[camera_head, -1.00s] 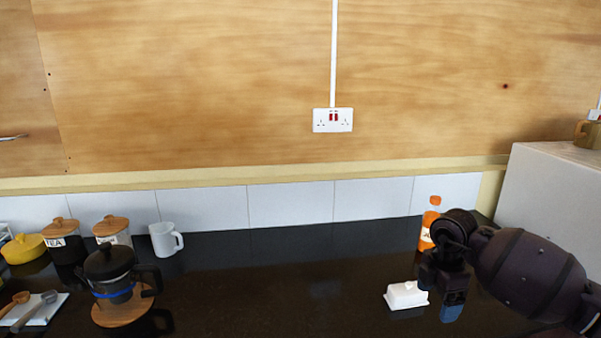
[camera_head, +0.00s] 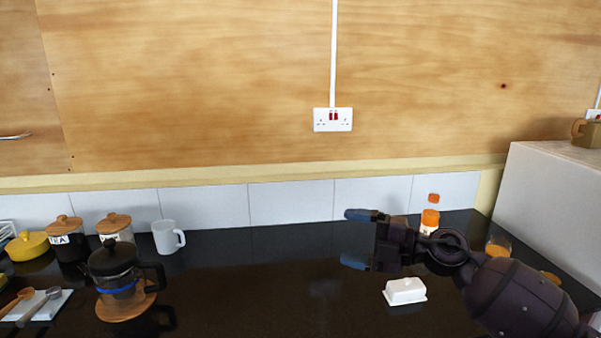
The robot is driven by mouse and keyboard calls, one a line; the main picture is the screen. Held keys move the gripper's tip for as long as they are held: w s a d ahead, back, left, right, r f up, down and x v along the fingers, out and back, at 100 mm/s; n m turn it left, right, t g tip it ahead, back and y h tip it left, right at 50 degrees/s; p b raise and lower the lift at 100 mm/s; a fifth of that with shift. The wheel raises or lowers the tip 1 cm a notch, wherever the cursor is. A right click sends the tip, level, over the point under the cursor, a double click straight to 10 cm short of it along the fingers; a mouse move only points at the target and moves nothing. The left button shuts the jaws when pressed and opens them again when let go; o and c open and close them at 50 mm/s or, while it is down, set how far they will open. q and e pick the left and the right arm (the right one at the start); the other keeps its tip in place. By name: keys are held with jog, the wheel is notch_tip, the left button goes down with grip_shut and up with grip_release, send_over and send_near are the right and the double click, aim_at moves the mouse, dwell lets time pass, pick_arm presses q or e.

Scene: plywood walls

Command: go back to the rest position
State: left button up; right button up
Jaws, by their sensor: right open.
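My right gripper (camera_head: 356,239) is open and empty, its blue-tipped fingers pointing left above the black counter (camera_head: 240,285). Its arm comes in from the lower right. The gripper is above and to the left of a white butter dish (camera_head: 405,291), apart from it in the picture. An orange bottle (camera_head: 430,217) stands behind the gripper, its lower part hidden by the wrist. My left gripper is not in view.
At the left are a French press (camera_head: 113,265) on a wooden coaster, a white mug (camera_head: 167,238), lidded jars (camera_head: 67,238) and a yellow pot (camera_head: 27,246). A glass (camera_head: 498,246) stands near the white box-like unit (camera_head: 550,205) at right. The middle counter is clear.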

jog(key=s+d+f+m+t+h, duration=0.3)
jog(key=d+f+m+t+h, duration=0.3)
jog(key=f+m, duration=0.4)
jog(key=s+d+f+m+t+h, duration=0.3)
jog(key=d+f+m+t+h, duration=0.3)
jog(key=m, duration=0.5)
jog(key=s+d+f+m+g+h, duration=0.2)
jog(key=s+f+m+g, duration=0.1)
jog(key=s+f, duration=0.7)
jog(key=s+d+f+m+g+h, duration=0.3)
jog(key=s+f+m, duration=0.2)
jog(key=s+f, duration=0.5)
jog(key=shift+s+d+f, duration=0.2)
jog(key=shift+s+d, duration=0.05)
jog(key=shift+s, duration=1)
